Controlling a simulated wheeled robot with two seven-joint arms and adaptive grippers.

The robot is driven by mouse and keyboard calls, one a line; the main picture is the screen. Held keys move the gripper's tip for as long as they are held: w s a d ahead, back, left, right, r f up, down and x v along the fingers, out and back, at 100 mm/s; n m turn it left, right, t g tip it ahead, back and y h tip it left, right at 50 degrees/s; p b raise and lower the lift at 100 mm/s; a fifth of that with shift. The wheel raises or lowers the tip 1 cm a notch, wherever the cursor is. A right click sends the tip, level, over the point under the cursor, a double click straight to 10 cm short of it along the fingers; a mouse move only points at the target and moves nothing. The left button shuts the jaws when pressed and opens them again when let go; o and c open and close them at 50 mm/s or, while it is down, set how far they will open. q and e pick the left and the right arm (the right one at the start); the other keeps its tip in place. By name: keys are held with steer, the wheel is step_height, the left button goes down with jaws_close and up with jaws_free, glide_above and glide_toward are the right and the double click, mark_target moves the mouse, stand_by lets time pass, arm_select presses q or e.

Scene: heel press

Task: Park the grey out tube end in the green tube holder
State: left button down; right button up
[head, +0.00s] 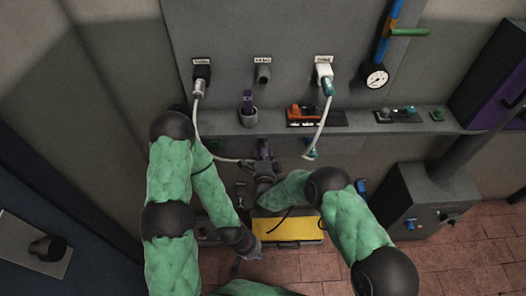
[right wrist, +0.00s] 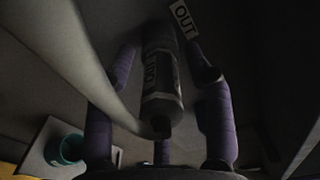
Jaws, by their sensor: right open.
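The grey out tube end (right wrist: 162,88), a dark cylinder with printed letters, shows in the right wrist view below a white OUT label (right wrist: 185,18). Its pale hose (right wrist: 85,55) passes on the left. My right gripper (right wrist: 165,75) is open, its purple fingers on either side of the tube end with gaps visible. In the head view my right gripper (head: 264,150) is under the shelf and hides the tube end. The green tube holder (right wrist: 70,148) is a ring on a pale plate, lower left in the right wrist view. My left gripper (head: 243,255) hangs low; its jaws are unclear.
A shelf (head: 405,127) runs across the wall and carries a purple item (head: 247,100) and an orange-black device (head: 305,115). A white hose (head: 322,125) hangs to the right. A yellow box (head: 285,229) is below my right arm. A grey machine (head: 420,195) stands at right.

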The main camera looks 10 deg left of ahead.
jaws_close()
steer(key=shift+s, duration=0.15)
steer(key=shift+p+v, duration=0.55)
steer(key=shift+v, duration=2.3)
steer(key=shift+v, duration=1)
